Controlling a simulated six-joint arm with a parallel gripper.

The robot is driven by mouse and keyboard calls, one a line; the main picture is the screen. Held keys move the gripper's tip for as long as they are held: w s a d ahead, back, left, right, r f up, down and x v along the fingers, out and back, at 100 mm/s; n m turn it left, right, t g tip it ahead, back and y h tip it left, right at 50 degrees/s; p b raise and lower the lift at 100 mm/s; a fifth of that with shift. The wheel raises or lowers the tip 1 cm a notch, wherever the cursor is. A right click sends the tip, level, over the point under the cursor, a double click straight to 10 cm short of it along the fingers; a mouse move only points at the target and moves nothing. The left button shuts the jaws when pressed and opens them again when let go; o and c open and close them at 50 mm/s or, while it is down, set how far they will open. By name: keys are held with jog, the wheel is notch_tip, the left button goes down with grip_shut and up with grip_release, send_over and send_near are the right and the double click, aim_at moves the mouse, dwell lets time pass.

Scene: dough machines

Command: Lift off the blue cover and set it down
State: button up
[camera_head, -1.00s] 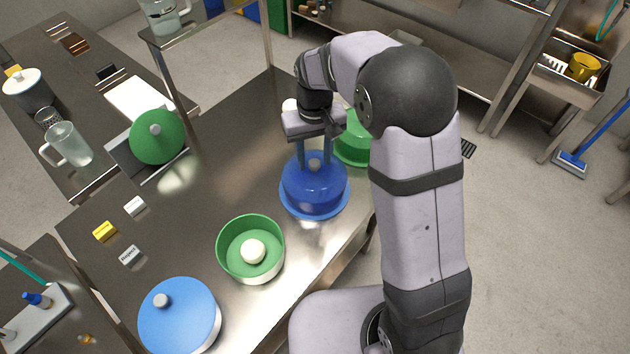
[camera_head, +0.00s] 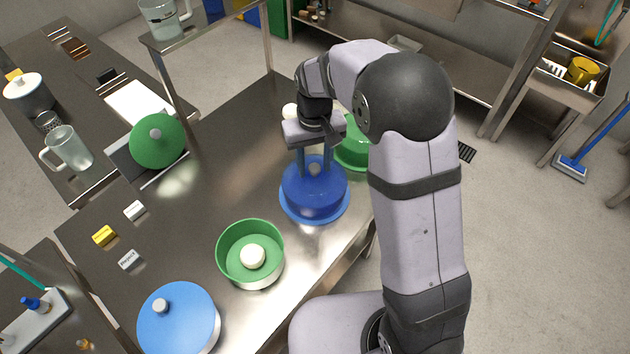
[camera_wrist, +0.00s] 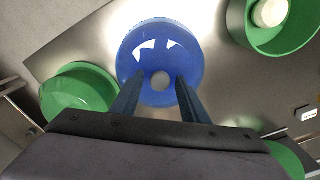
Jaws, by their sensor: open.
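The blue cover (camera_head: 314,192) is a dark blue dome with a grey knob (camera_head: 314,169) on top. It sits on the metal table with a blue rim around its base. My gripper (camera_head: 314,173) is over it, pointing down and open. In the wrist view, the fingers of my gripper (camera_wrist: 158,82) lie left and right of the knob (camera_wrist: 161,81), with a gap on each side. The cover (camera_wrist: 160,52) fills the top middle of that view. What lies under it is hidden.
A green bowl with a dough ball (camera_head: 252,257) and a white bowl with a lighter blue lid (camera_head: 180,318) stand nearer. A green dome (camera_head: 352,150) is close behind the cover, partly behind my arm. The table's middle left (camera_head: 225,165) is clear.

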jog(key=shift+c, duration=0.3)
jog(key=c, duration=0.9)
jog(key=shift+r, duration=0.15)
jog(key=shift+r+p, duration=3.15)
jog(key=shift+r, duration=0.25)
